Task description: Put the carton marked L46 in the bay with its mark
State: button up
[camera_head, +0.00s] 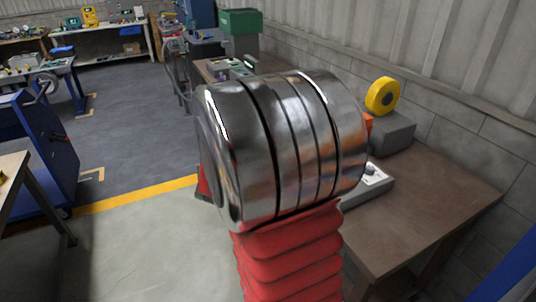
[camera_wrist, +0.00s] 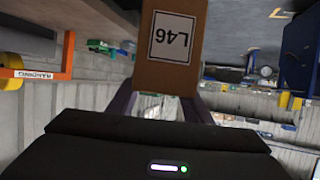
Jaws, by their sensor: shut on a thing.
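The carton marked L46 (camera_wrist: 168,72) is brown with a white label. Its mark reads upside down at the top middle of the wrist view. My gripper (camera_wrist: 164,92) is shut on the carton, with dark fingers on either side of its near end. The carton's far end runs out of the picture. In the head view my own metal and red arm fills the middle and hides whatever is behind it; the gripper and carton do not show there. I cannot make out a bay with the mark L46 in either view.
A brown workbench (camera_head: 432,208) stands at the right, with a yellow ring (camera_head: 382,95), a grey block (camera_head: 392,133) and a pale device (camera_head: 368,186) on it. A blue cart (camera_head: 40,150) is at the left. Grey floor (camera_head: 120,150) between them is open.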

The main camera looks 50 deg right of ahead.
jog(key=w+a+f+n+t+y, duration=0.1)
jog(key=w+a+n+y, duration=0.1)
jog(key=a, duration=0.9)
jog(key=w+a+f+n+t+y, duration=0.1)
jog(key=w+a+f+n+y, duration=0.1)
jog(key=a, duration=0.8)
jog(key=w+a+f+n+t+y, duration=0.1)
jog(key=w+a+n+y, duration=0.3)
jog(key=a, duration=0.7)
jog(key=shift+a+f+n+t+y, duration=0.35)
jog(key=shift+n+t+y, duration=0.25)
jog(key=shift+y, duration=0.2)
jog(key=shift+d, duration=0.1)
